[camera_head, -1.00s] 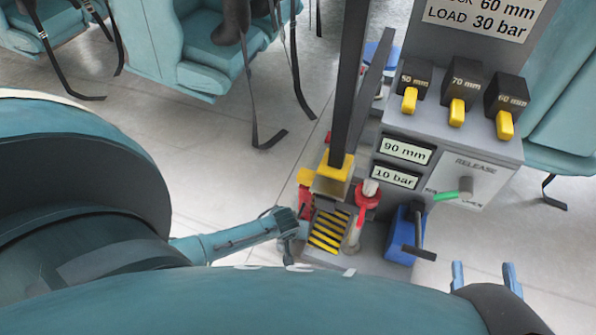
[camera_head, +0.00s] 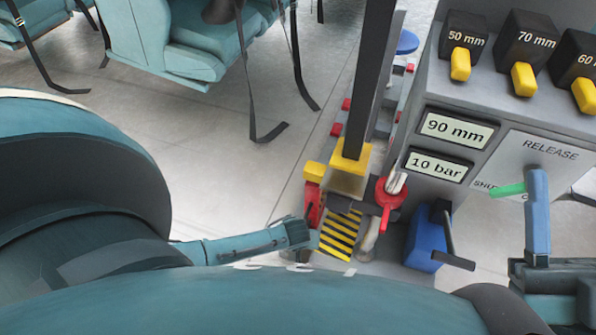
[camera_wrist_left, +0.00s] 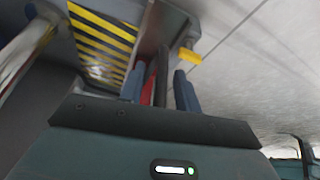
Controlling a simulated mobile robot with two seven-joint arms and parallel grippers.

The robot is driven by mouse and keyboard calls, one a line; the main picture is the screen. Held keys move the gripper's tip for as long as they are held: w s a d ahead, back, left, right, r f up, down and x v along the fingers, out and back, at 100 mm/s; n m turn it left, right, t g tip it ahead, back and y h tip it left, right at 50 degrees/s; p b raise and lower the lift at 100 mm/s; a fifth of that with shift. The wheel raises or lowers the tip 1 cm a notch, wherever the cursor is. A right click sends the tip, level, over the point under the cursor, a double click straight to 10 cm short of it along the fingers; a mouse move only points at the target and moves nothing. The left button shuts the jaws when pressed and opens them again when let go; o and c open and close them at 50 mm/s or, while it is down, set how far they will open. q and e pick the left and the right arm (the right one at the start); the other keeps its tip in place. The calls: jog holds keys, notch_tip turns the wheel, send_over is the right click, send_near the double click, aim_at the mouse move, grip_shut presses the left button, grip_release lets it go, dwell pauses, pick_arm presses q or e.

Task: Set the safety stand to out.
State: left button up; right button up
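A red upright part with a yellow top (camera_head: 314,172) stands left of the yellow-and-black striped plate (camera_head: 341,235); it appears to be the safety stand, but no label on it shows. My left gripper (camera_head: 310,235) is low beside its foot. In the left wrist view, my left gripper's blue fingers (camera_wrist_left: 160,86) are apart, with red (camera_wrist_left: 147,92) partly visible beyond them and the yellow end (camera_wrist_left: 189,56) further off. Contact cannot be told. My right gripper (camera_head: 538,175) is beside the green release handle (camera_head: 507,190); only one finger shows clearly.
A dark post (camera_head: 371,80) rises from a yellow collar (camera_head: 350,157) behind the plate. A red ring part (camera_head: 391,192) and a blue block with a black lever (camera_head: 427,237) are to the right. The grey console (camera_head: 455,90) carries yellow switches. Open floor (camera_head: 220,150) lies left.

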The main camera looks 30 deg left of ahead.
pick_arm(q)
jog(key=shift+f, duration=0.1)
jog(key=shift+c, duration=0.5)
grip_shut()
